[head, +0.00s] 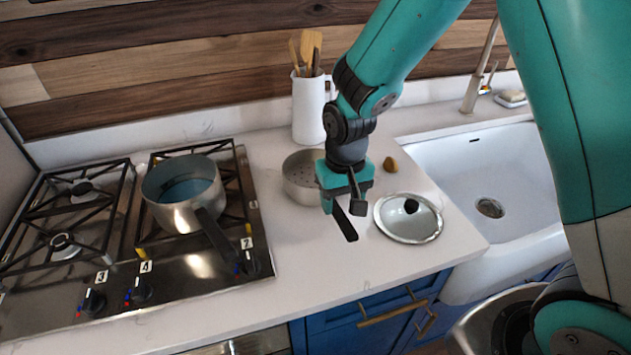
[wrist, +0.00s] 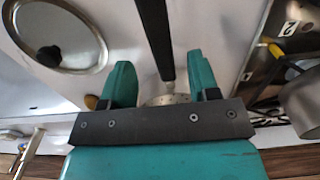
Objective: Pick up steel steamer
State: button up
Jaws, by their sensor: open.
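The steel steamer (head: 298,180) is a round, shallow metal pan with small holes, on the white counter right of the stove. A long black handle (head: 344,224) appears to run from it toward the counter's front. My gripper (head: 343,198) is open and hangs in front of the steamer, covering its right side and part of the handle. In the wrist view, the black handle (wrist: 155,35) lies between the two teal fingers of my gripper (wrist: 161,80). Only a sliver of the steamer (wrist: 168,99) shows there. I cannot tell whether the fingers touch the handle.
A glass lid (head: 408,218) with a black knob lies close on the right. A saucepan (head: 184,194) stands on the stove. A white utensil jug (head: 308,108) stands behind the steamer, and a small brown object (head: 390,164) lies nearby. The sink (head: 480,175) is right. The front counter is clear.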

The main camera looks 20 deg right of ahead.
aim_at(340, 214)
jog(key=shift+s+a+f+p, duration=0.15)
jog(key=shift+f+p, duration=0.5)
jog(key=shift+f, duration=1.6)
grip_shut()
jog(key=shift+r, duration=0.15)
